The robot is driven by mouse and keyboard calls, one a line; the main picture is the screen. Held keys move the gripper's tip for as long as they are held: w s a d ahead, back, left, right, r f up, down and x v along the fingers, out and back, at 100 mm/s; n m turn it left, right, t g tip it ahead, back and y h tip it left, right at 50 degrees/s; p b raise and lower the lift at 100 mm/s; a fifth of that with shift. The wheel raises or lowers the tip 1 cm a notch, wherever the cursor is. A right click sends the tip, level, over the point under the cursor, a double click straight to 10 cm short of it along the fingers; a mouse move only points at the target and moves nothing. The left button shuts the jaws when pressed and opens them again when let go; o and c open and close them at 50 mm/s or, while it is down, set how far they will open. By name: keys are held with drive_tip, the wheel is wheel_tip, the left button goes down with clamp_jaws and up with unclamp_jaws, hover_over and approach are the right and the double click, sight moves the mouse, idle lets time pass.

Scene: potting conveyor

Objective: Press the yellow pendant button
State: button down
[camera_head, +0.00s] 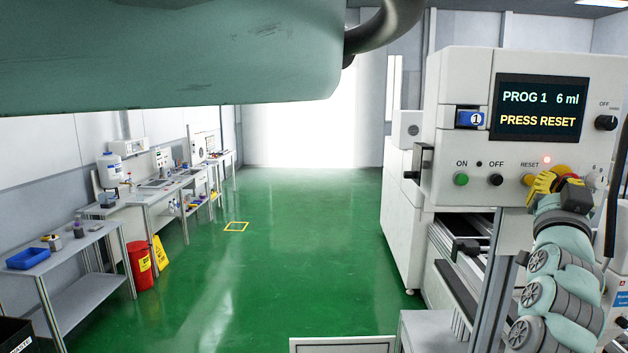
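The control pendant (461,75) is a pale box at the right, its screen (540,108) reading "PROG 1 6 ml" and "PRESS RESET".
A green ON button (461,179) and a black OFF button (496,180) are left of the yellow one. A black knob (605,123) is at the upper right. The conveyor (460,262) runs below. Benches (62,248) line the left; the green floor (290,245) between is open.

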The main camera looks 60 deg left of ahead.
drive_tip(key=shift+a, duration=0.25)
drive_tip(key=c, duration=1.7)
unclamp_jaws()
clamp_jaws()
drive_tip(key=shift+w+d, duration=0.1)
drive_tip(key=shift+w+a, duration=0.25)
drive_tip(key=shift+a, duration=0.1)
